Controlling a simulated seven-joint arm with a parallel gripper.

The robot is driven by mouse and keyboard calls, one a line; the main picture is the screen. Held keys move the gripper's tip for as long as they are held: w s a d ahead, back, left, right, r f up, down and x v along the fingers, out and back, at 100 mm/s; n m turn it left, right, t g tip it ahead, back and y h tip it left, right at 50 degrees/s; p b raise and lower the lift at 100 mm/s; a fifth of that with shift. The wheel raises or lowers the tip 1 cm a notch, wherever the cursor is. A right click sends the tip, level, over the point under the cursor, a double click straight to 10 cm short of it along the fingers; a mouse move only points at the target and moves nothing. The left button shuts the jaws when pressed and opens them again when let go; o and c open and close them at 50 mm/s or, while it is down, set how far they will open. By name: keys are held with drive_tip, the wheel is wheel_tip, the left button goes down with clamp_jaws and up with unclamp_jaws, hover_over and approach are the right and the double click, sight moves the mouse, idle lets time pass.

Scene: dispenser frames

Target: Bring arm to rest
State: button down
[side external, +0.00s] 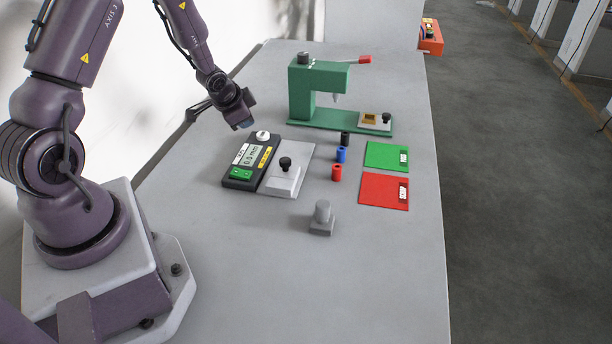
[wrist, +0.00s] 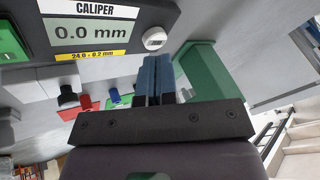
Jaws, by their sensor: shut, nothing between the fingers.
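My gripper (side external: 243,122) hangs above the back left part of the table, above and behind the caliper unit. In the wrist view its blue fingers (wrist: 158,72) are shut together with nothing between them. The caliper unit (side external: 237,181) is dark with a display reading 0.0 mm, a green button and a white knob. Its display and white knob also show in the wrist view (wrist: 92,34), beside the fingers. My gripper looks apart from the caliper unit and from the green press.
A green press (side external: 300,92) with a red-tipped lever stands behind. A grey plate with a black knob (side external: 286,162) adjoins the caliper. Black, blue and red cylinders (side external: 341,155) stand near green (side external: 385,156) and red pads (side external: 380,191). A grey block (side external: 321,222) sits in front. The front table is clear.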

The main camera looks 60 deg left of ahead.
drive_tip(key=s+d+r+h, duration=0.1)
drive_tip(key=s+d+r, duration=0.4)
drive_tip(key=d+r, duration=0.3)
drive_tip(key=s+d+r+n+h, duration=0.1)
drive_tip(key=s+d+r, duration=0.5)
drive_tip(key=d+r, duration=0.3)
drive_tip(key=s+d+r+n+h, duration=0.1)
drive_tip(key=s+d+r, duration=0.4)
drive_tip(key=d+r, duration=0.4)
drive_tip(key=shift+s+r, duration=0.25)
drive_tip(key=shift+r, duration=0.45)
drive_tip(key=shift+d, duration=0.1)
